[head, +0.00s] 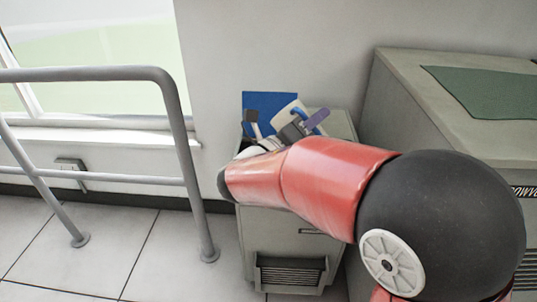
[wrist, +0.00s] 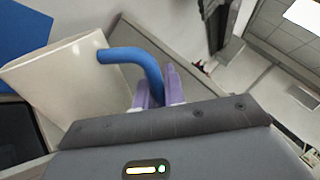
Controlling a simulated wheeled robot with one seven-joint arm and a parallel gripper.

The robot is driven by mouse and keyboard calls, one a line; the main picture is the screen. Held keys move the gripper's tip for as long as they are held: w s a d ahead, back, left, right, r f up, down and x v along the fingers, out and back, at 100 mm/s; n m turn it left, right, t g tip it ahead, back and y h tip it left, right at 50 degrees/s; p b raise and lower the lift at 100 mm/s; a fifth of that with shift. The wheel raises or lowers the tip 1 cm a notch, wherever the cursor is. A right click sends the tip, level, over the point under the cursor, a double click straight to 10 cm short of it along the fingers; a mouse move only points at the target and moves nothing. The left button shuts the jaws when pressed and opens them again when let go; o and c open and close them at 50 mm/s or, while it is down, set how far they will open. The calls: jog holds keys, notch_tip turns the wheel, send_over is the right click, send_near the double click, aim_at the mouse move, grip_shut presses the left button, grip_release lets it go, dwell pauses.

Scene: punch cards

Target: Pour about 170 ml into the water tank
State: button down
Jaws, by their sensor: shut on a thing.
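A cream jug (wrist: 60,85) with a blue handle (wrist: 135,58) fills the left of the wrist view. My gripper (wrist: 156,85) is shut on the handle with its purple fingers. In the head view the jug (head: 287,110) looks tilted and is held above the top of a grey cabinet (head: 335,125), which seems to be the water tank. A blue panel (head: 262,100) stands up at its back, perhaps a raised lid; it also shows in the wrist view (wrist: 22,32). A dark opening (wrist: 14,125) shows below the jug. The water level and any stream cannot be seen.
A larger grey machine (head: 405,90) with a green top panel stands close on the right. A grey handrail (head: 100,74) runs along the left in front of a window. My red arm hides part of the cabinet. Floor at the left is clear.

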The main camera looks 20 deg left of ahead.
jog(key=shift+a+f+n, duration=0.15)
jog(key=shift+n, duration=0.15)
jog(key=shift+w+a+f+n+t+y+b, duration=0.2)
jog(key=shift+a+f+n+t+y+b, duration=0.25)
jog(key=shift+n, duration=0.35)
jog(key=shift+w+a+r+n, duration=0.1)
jog(key=shift+a+n, duration=0.05)
jog(key=shift+n, duration=0.35)
jog(key=shift+s+n+t+p, duration=0.35)
jog(key=shift+s+n, duration=0.15)
jog(key=shift+s, duration=0.65)
dwell(0.3)
jog(key=shift+w+a+f+n+t+y+p, duration=0.2)
jog(key=shift+a+f+n+p, duration=0.1)
jog(key=shift+a+n+p, duration=0.15)
jog(key=shift+w+a+f+n+t+y+p, duration=0.15)
jog(key=shift+a+f+n+t+p, duration=0.1)
jog(key=shift+a+n+p, duration=0.2)
dwell(1.5)
